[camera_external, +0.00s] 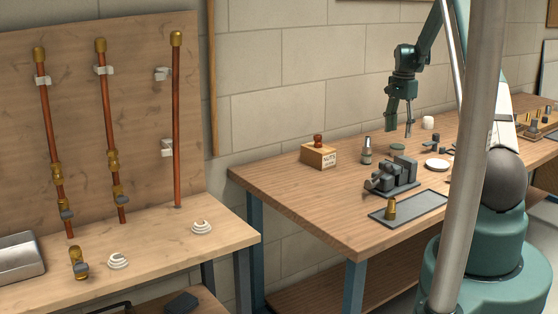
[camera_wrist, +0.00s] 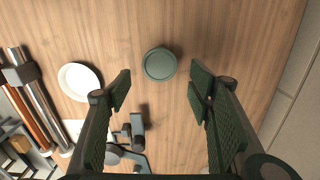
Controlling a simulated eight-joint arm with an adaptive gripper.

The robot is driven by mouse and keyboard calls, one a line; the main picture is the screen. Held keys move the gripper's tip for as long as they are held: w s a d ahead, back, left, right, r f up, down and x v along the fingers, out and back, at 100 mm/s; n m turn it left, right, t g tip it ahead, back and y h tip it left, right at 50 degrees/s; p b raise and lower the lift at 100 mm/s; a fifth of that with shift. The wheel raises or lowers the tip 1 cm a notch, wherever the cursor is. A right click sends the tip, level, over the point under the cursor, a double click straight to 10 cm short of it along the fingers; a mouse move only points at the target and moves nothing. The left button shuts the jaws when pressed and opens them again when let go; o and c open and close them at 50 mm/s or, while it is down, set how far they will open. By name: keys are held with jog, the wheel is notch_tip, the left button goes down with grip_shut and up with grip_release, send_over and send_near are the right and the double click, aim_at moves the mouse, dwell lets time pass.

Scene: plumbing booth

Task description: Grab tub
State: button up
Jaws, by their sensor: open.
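A small round green tub (camera_wrist: 159,64) stands on the wooden bench top, seen from above in the wrist view. It also shows in the external view (camera_external: 396,147) as a low green disc. My gripper (camera_wrist: 160,83) is open and empty, pointing down, with one finger on each side of the tub in the picture. In the external view my gripper (camera_external: 400,124) hangs above the tub with a gap below its fingertips.
A white dish (camera_wrist: 78,81) lies left of the tub in the wrist view. In the external view, a dark vise (camera_external: 394,177), a small bottle (camera_external: 367,150), a wooden nuts box (camera_external: 318,156) and a white cup (camera_external: 428,122) stand nearby. The wall is close behind.

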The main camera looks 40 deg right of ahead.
aim_at(398, 145)
jog(key=shift+f, duration=1.3)
jog(key=shift+f, duration=2.6)
jog(key=c, duration=0.9)
